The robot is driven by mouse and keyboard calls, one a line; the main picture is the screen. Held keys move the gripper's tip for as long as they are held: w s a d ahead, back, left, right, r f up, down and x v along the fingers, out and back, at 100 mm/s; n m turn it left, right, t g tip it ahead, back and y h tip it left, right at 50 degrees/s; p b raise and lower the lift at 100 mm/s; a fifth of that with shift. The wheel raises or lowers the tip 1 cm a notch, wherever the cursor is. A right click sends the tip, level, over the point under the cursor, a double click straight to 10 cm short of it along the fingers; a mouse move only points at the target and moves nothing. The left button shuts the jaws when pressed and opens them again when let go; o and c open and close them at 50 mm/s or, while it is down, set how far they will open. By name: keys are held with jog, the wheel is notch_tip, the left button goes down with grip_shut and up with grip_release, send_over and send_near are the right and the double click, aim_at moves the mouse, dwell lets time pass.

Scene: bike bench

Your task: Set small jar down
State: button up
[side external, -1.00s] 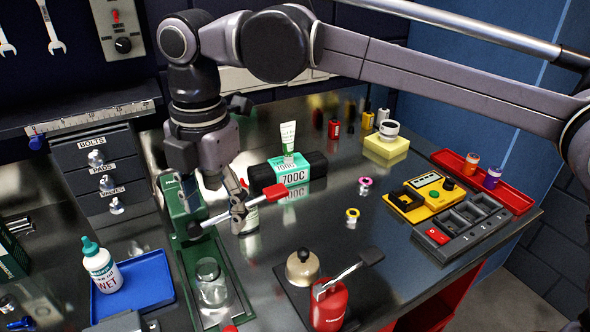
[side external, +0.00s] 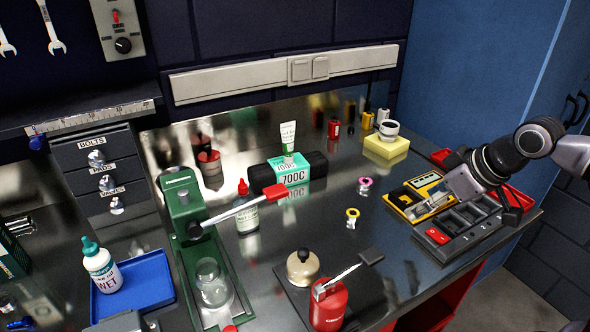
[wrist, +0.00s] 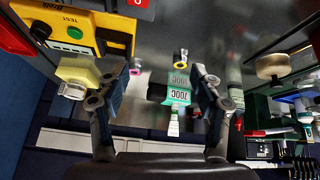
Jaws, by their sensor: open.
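A small clear glass jar (side external: 212,285) stands upright on the base of the green lever press (side external: 183,205) at the lower left of the side external view. Another small jar, white and squat (side external: 389,131), sits on a yellow block (side external: 386,149) at the back; I cannot tell which one the task means. My gripper (side external: 432,208) is at the right of the bench, over the yellow tester and the grey tray, far from the glass jar. In the wrist view its two fingers (wrist: 163,78) are spread with nothing between them.
A yellow tester (side external: 407,205) and a grey compartment tray (side external: 457,243) lie under my gripper. My arm covers much of the red tray (side external: 520,198). The 700C box (side external: 291,172), pink ring and yellow ring (side external: 352,217) stand mid-bench. Bare bench lies between them and the tester.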

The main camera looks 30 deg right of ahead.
jog(key=s+d+f+m, duration=0.2)
jog(key=f, duration=0.1)
jog(key=shift+s+d+f+m+t+h, duration=0.1)
jog(key=shift+s+d+m+t+h, duration=0.2)
jog(key=shift+d+t, duration=0.1)
